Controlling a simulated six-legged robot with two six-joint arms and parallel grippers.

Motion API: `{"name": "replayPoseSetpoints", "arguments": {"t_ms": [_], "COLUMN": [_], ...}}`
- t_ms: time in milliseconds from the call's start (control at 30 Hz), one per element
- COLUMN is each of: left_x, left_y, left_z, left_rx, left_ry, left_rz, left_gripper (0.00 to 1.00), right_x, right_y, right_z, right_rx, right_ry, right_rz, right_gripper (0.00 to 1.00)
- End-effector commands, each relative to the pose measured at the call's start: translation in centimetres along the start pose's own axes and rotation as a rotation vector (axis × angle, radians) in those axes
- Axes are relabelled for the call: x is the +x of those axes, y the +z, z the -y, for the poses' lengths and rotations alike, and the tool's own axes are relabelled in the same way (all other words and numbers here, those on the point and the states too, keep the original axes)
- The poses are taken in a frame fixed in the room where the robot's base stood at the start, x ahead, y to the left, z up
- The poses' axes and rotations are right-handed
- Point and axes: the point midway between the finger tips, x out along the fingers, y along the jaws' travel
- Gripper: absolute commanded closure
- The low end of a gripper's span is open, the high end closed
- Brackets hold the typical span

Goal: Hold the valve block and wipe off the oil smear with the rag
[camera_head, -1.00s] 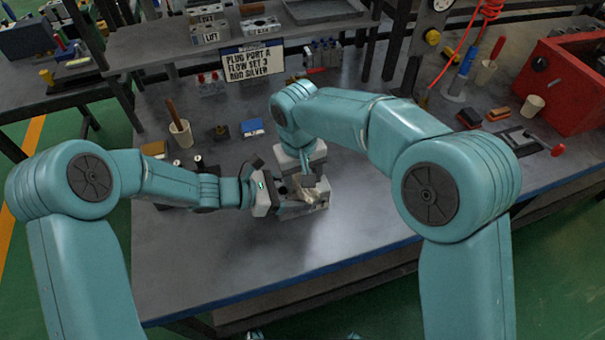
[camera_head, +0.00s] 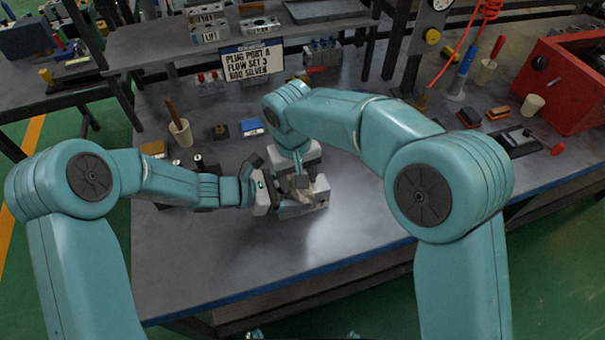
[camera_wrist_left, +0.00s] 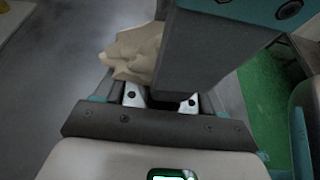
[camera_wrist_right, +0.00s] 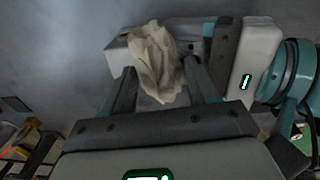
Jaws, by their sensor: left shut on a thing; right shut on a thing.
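The grey metal valve block (camera_head: 312,203) lies on the bench in front of me; it also shows in the right wrist view (camera_wrist_right: 122,52). My left gripper (camera_head: 275,197) is shut on the block's left end, and its fingertips (camera_wrist_left: 160,98) are partly hidden by the right gripper. My right gripper (camera_head: 302,186) points down from above and is shut on a crumpled beige rag (camera_wrist_right: 157,62), which lies against the block's top. The rag also shows in the left wrist view (camera_wrist_left: 134,52). I cannot see the oil smear; the rag and grippers cover much of the block.
A sign (camera_head: 252,63) stands at the back of the bench. A cup with a brush (camera_head: 180,130), a blue box (camera_head: 252,127) and dark fittings (camera_head: 200,165) lie to the left. A red toolbox (camera_head: 565,80) is at right. The bench front is clear.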

Motion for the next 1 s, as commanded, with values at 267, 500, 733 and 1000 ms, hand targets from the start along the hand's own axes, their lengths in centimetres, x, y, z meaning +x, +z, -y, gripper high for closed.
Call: {"name": "replayPoseSetpoints", "arguments": {"t_ms": [267, 500, 733, 1000], "left_x": [0.0, 0.0, 0.0, 0.0], "left_y": [0.3, 0.3, 0.3, 0.3], "left_z": [0.0, -0.1, -0.1, -0.1], "left_rx": [0.004, 0.004, 0.004, 0.004], "left_ry": [0.0, 0.0, 0.0, 0.0], "left_rz": [0.006, 0.006, 0.006, 0.006], "left_gripper": [1.0, 1.0, 1.0, 1.0], "right_x": [0.1, 0.3, 0.2, 0.0], "right_y": [0.1, 0.2, 0.1, 0.1], "right_z": [-1.0, -2.3, -1.6, 0.0], "right_rx": [-0.001, -0.002, -0.003, -0.003], "right_ry": [-0.002, -0.001, -0.001, -0.001], "right_rz": [0.001, 0.002, 0.002, 0.002], "right_gripper": [0.66, 0.66, 0.66, 0.66]}}
